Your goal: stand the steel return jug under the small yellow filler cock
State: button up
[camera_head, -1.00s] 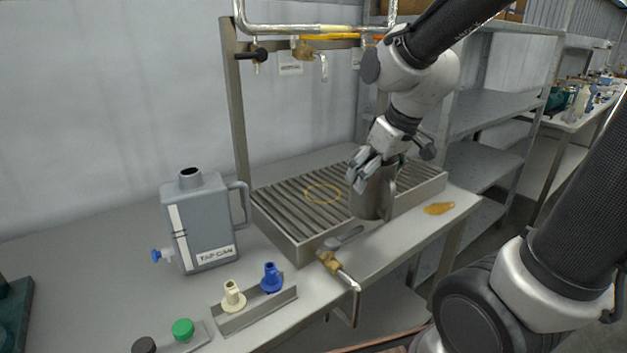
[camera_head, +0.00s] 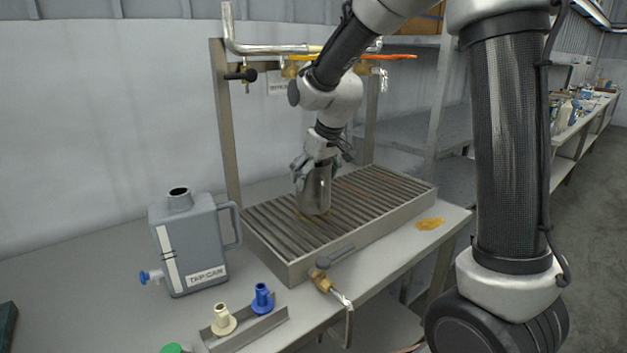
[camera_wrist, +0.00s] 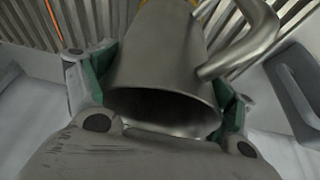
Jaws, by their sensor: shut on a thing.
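The steel jug (camera_head: 316,192) is upright, over the yellow ring mark (camera_head: 302,216) on the slatted drip tray (camera_head: 375,232); the jug hides most of the ring. I cannot tell whether its base touches the slats. My gripper (camera_head: 313,168) is shut on the jug near its top. In the wrist view the jug (camera_wrist: 160,50) sits between the green-padded fingers, its mouth facing the camera and its handle (camera_wrist: 242,42) to the right. The yellow-levered cock (camera_head: 290,70) is on the rail above; my arm hides its spout.
A black-levered cock (camera_head: 246,75) and an orange-levered cock (camera_head: 367,70) flank it on the rail. The grey tap can (camera_head: 190,245) stands left of the tray. A brass valve (camera_head: 321,280) is at the tray's front, and an amber spill (camera_head: 429,223) lies on the bench at right.

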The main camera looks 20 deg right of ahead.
jog(key=shift+f, duration=0.6)
jog(key=shift+f, duration=0.15)
jog(key=o, duration=1.1)
